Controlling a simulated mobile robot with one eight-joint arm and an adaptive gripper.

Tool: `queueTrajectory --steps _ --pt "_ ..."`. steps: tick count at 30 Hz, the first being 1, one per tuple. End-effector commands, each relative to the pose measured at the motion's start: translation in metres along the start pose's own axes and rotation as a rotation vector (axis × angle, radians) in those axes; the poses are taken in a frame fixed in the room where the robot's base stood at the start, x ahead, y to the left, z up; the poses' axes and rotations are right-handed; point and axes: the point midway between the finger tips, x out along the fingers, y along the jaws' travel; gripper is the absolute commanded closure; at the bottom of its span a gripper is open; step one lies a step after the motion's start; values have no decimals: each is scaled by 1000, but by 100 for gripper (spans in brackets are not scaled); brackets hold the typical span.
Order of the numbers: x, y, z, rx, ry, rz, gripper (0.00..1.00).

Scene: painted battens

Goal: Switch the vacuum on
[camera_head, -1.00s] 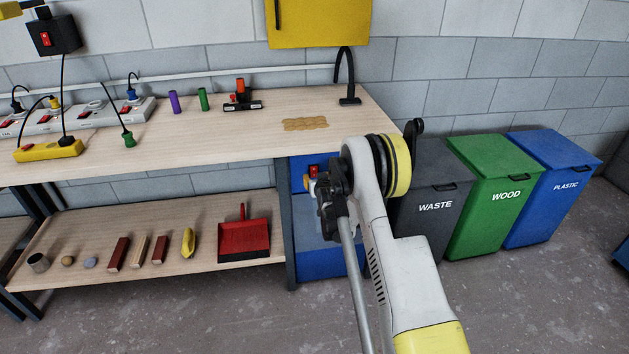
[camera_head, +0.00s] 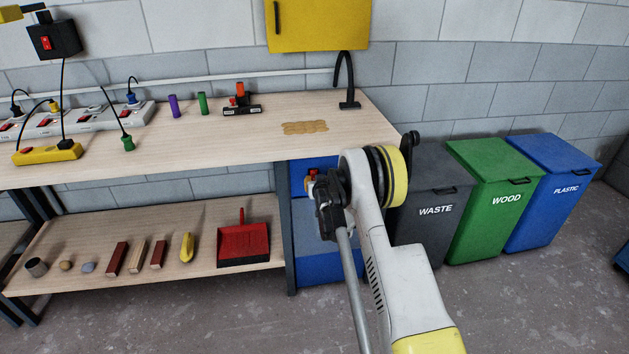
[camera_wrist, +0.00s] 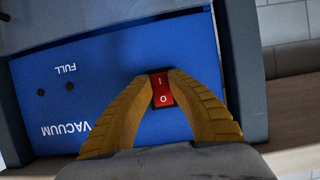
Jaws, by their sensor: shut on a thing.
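The vacuum is a blue cabinet (camera_head: 333,269) under the right end of the workbench, partly hidden behind my arm in the head view. In the wrist view its blue panel (camera_wrist: 110,80) carries the words VACUUM and FULL, upside down, with two dark holes. A red rocker switch (camera_wrist: 161,90) marked I and O sits on the panel. My gripper (camera_wrist: 161,78) has its yellow fingers closed in on both sides of the switch, the tips at its I end. In the head view my gripper (camera_head: 312,178) is at the cabinet's upper front, its fingers mostly hidden by the wrist.
The workbench (camera_head: 220,130) stands above, with a dark leg (camera_head: 285,230) left of the cabinet. Grey WASTE (camera_head: 432,210), green WOOD (camera_head: 495,195) and blue PLASTIC (camera_head: 550,185) bins stand to the right. A red dustpan (camera_head: 243,243) lies on the lower shelf. The floor in front is clear.

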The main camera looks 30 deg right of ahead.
Motion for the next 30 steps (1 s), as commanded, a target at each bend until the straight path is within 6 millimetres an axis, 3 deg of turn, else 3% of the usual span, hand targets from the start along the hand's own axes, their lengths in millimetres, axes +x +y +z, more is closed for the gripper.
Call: queueTrajectory --steps 9,19,20,22,30 --pt "5 0 2 1 231 -1 100" --pt "4 0 2 0 256 0 100" --pt "4 0 2 0 256 0 72" --pt "4 0 2 0 256 0 53" --pt "3 0 2 0 254 0 53"
